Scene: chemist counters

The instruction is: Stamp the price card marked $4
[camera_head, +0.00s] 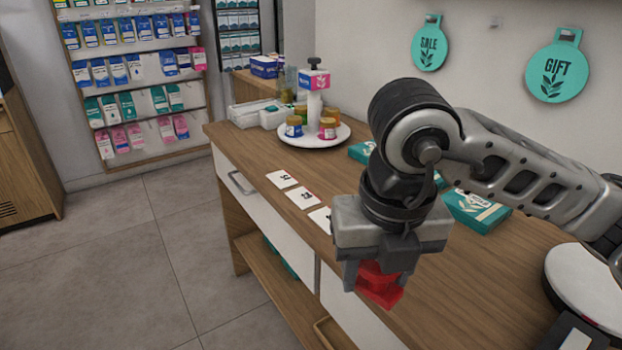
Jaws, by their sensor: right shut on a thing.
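Three small white price cards lie in a row along the counter's left edge: a far card (281,179), a middle card (303,197) and a near card (321,217). Their dark print is too small to read surely, so I cannot tell which is marked $4. My right gripper (376,279) points down, shut on a red stamp (379,286), nearer to me than the cards. The gripper partly covers the stamp and the right side of the near card. My left gripper is out of view.
Teal boxes (476,210) lie behind my right arm. A round white object (585,285) stands at the right.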

